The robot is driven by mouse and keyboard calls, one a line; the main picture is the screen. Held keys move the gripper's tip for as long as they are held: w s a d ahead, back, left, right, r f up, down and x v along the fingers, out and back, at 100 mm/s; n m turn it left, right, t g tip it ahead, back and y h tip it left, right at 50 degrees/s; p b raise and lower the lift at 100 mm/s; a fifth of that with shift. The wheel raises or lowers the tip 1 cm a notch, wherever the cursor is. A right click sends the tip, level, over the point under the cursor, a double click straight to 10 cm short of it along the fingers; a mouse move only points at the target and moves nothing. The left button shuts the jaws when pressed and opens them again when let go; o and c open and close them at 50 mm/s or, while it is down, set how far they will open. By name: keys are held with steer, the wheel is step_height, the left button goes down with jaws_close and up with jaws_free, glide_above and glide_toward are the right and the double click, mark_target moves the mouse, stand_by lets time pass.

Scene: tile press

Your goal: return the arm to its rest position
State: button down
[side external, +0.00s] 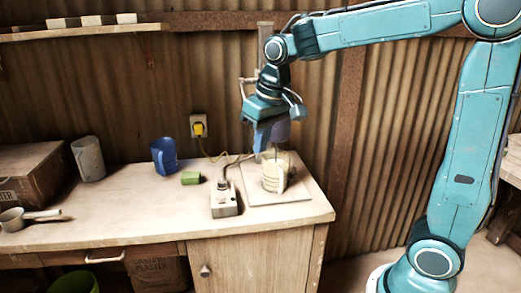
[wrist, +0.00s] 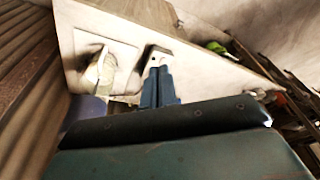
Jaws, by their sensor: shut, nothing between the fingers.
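My gripper (side external: 261,145) points down at the end of my teal arm, over the right part of the bench. A grey box (side external: 224,204) with an upright part stands left of the board.
A blue cup (side external: 163,156), green block (side external: 190,178), grey cup (side external: 88,160), scoop (side external: 22,217) and box (side external: 35,178) are on the bench (side external: 120,215). A cable runs to a yellow plug (side external: 199,129). The corrugated wall (side external: 330,80) is close behind.

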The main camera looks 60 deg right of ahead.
steer(key=s+a+f+n+t, duration=0.1)
steer(key=s+t, duration=0.1)
steer(key=s, duration=1.7)
steer(key=shift+s+a+n+t, duration=0.25)
steer(key=shift+s+n+t, duration=0.05)
steer(key=shift+s+t, duration=0.1)
